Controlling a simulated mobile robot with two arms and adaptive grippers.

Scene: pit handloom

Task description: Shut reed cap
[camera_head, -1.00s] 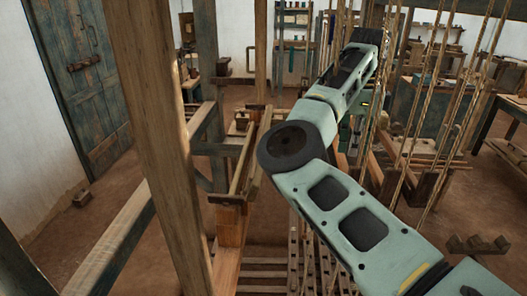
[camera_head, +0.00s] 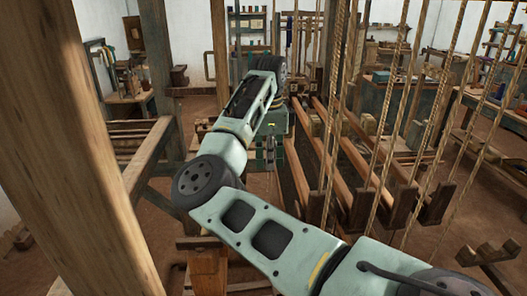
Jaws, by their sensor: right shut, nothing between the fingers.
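My right arm comes in from the lower right and bends at a dark round joint. Its gripper (camera_head: 266,158) hangs below the far end of the arm, near the middle of the view, with its fingers shut and empty. It is left of the loom's long wooden bars (camera_head: 341,140), which run diagonally between hanging cords; I see no clear contact. I cannot tell which wooden part is the reed cap; my arm hides some of the loom behind it. My left gripper is not in view.
A thick wooden post (camera_head: 88,150) stands close on the left. Several cords (camera_head: 398,110) hang on the right in front of the bars. A notched wooden block (camera_head: 490,255) is at the lower right. Workbenches stand at the back; brown floor shows between.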

